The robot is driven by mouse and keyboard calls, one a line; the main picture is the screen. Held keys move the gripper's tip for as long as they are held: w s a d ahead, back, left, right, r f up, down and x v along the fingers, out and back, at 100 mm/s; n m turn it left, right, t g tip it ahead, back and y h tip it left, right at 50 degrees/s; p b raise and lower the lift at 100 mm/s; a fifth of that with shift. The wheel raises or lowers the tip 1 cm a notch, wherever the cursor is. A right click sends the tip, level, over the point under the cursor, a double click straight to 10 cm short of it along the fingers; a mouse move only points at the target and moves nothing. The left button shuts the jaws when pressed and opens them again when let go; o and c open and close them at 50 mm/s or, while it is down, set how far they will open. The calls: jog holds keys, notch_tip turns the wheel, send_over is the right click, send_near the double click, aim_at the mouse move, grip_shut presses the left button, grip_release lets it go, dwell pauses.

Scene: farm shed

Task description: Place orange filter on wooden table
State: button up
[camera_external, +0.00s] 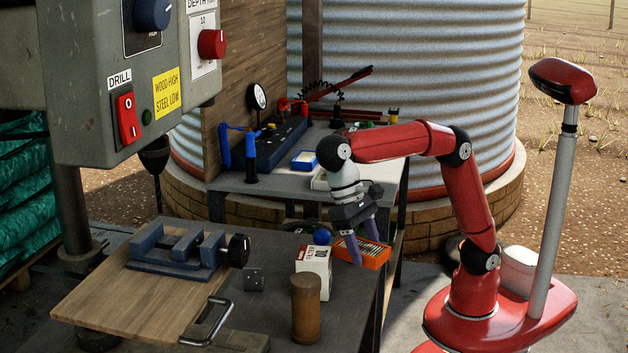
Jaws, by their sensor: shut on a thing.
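The orange filter (375,253) is a flat orange rectangle with a pale pleated or gridded face. It is in my gripper (362,250) at the right edge of the grey workbench. My gripper points down and is shut on it, one purple finger in front of the filter and the other at its far side. I cannot tell whether the filter touches the bench. A wooden board (130,300) forms a flat surface at the front left, with a blue vise on it.
A white filter box (314,262) and a brown cylinder (305,308) stand close left of the filter. A blue ball (321,236) is behind the box. The blue vise (180,249) and a metal handle (207,322) are at the board. A grey drill control box (130,75) overhangs the left.

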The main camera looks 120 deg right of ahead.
aim_at(360, 243)
jog(key=d+m, duration=0.1)
jog(key=d+r+m+t, duration=0.1)
jog(key=shift+d+r, duration=0.2)
jog(key=shift+d, duration=0.15)
jog(key=w+d+m+t, duration=0.1)
jog(key=w+d+m, duration=0.2)
jog(key=d, duration=0.5)
jog(key=w+d+m+t+h, duration=0.1)
jog(key=w+d+m+t, duration=0.1)
jog(key=d+m, duration=0.3)
jog(key=w+d+m+t, duration=0.1)
jog(key=w+d+m, duration=0.3)
jog(key=d, duration=0.7)
jog(key=shift+w+d+r+m, duration=0.2)
jog(key=shift+w+r+m, duration=0.05)
jog(key=shift+w+m, duration=0.15)
jog(key=shift+a+f+b, duration=0.1)
jog(key=shift+f+b, duration=0.3)
jog(key=shift+f, duration=4.4)
jog(key=shift+f, duration=0.3)
jog(key=o, duration=1)
